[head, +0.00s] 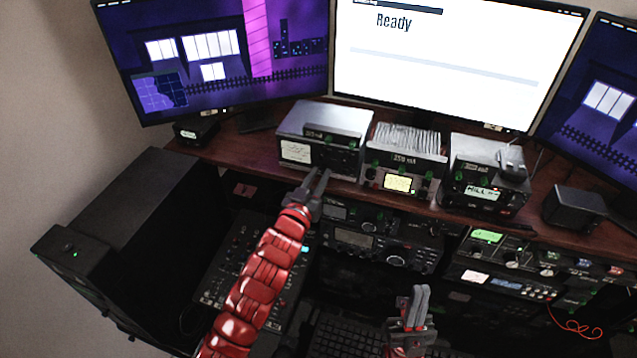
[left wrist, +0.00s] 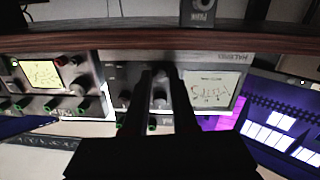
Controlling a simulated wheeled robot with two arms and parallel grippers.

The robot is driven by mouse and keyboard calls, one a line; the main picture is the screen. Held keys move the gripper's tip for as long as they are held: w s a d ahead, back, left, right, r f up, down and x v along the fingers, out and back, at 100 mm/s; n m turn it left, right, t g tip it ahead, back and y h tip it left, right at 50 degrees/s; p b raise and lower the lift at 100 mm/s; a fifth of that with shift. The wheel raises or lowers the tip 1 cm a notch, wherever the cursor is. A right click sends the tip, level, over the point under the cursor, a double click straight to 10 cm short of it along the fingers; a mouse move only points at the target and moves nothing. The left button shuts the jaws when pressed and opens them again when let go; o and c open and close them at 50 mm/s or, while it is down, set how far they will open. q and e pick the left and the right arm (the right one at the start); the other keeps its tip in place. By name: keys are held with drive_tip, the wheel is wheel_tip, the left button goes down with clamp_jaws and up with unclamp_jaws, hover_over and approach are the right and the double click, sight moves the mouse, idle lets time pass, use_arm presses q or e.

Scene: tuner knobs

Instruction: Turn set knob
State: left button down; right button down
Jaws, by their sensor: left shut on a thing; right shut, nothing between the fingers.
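The left grey radio unit (head: 318,140) stands on the desk's upper shelf, with a lit meter and dark knobs on its front. My left gripper (head: 321,180) reaches up to the lower front of this unit. In the left wrist view, which is upside down, its two dark fingers (left wrist: 160,80) stand on either side of a small knob (left wrist: 160,97) on the panel beside the white meter (left wrist: 212,90). The fingers hide part of the panel, and I cannot read the knob's marking. My right gripper (head: 420,295) is shut and empty, low in front of the desk.
A middle unit with a yellow meter (head: 398,182) and a right unit with a small display (head: 482,192) stand on the same shelf (head: 350,188). A monitor (head: 455,60) reads "Ready". More radios (head: 375,240) sit below the shelf edge, close to my left arm.

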use_arm(q)
drive_tip(key=shift+f+m+b, duration=0.2)
drive_tip(key=shift+m+b, duration=0.95)
drive_tip(key=shift+m, duration=0.05)
drive_tip(key=shift+r+m+b, duration=0.1)
drive_tip(key=shift+m+b, duration=0.8)
drive_tip(key=shift+m, duration=0.5)
drive_tip(key=c, duration=0.7)
unclamp_jaws()
drive_tip(key=shift+r, duration=0.1)
drive_tip(key=shift+s, duration=0.1)
